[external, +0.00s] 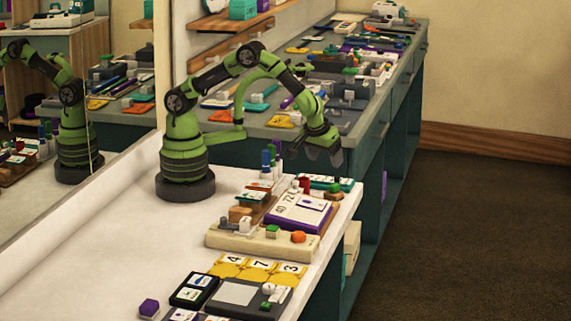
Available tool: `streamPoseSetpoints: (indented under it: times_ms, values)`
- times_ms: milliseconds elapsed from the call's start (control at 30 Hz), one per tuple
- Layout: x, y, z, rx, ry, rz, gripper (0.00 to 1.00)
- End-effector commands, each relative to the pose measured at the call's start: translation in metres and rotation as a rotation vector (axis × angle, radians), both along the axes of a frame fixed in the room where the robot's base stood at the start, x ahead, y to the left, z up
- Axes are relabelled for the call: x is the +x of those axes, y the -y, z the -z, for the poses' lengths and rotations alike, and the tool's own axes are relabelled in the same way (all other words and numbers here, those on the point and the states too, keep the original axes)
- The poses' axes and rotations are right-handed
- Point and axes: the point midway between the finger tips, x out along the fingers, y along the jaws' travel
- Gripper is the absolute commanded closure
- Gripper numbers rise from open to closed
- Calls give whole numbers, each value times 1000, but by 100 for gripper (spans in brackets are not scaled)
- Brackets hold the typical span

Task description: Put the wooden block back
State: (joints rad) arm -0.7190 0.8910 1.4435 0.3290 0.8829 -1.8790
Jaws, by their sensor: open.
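My gripper (324,157) is at the end of the green arm, pointing down above the far right part of the white counter (110,240). Its fingers are apart and I see nothing between them. A small tan-brown block (239,213), which looks like the wooden block, sits at the left end of the group of items on the counter. It is to the left of and lower in the picture than my gripper, well apart from it. Its exact support is too small to tell.
A cream tray (222,240) carries small coloured pieces. A purple-edged box (290,222) stands behind it. A mirror is at left. The left counter area is clear.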

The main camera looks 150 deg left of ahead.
Motion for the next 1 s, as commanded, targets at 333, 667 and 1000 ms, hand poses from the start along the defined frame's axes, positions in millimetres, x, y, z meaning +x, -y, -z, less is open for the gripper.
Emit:
streamPoseSetpoints:
  times_ms: [333, 667, 1000]
  values:
    - [17, 38, -56, 4, -4, 274, 28]
    - [-6, 173, -175, 87, -68, 1162, 28]
    - [-92, 266, -201, 331, -167, 1980, 28]
